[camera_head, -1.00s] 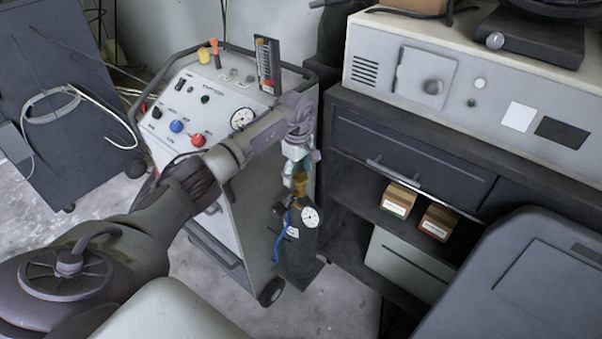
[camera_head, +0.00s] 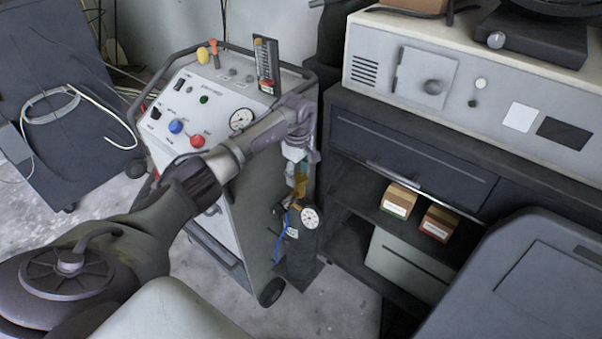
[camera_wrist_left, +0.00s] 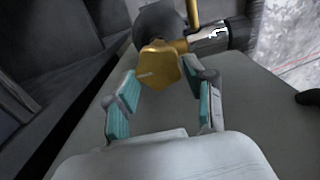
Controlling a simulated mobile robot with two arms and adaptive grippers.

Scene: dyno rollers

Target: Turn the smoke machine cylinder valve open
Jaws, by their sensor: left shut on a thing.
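The smoke machine cylinder (camera_head: 302,252) is a dark upright bottle with a round gauge (camera_head: 310,217) and a brass valve on top. My left gripper (camera_head: 299,178) reaches down onto this valve from above and partly hides it. In the left wrist view, the brass valve knob (camera_wrist_left: 158,68) sits between the teal-padded fingers of my left gripper (camera_wrist_left: 160,82), which is shut on it. Whether the valve is open cannot be told. My right gripper is not in view.
The smoke machine cart (camera_head: 182,115) with knobs and a gauge stands just left of the cylinder. A dark shelf unit (camera_head: 345,205) with small boxes (camera_head: 398,200) stands close on the right. A blue hose (camera_head: 281,238) hangs beside the cylinder.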

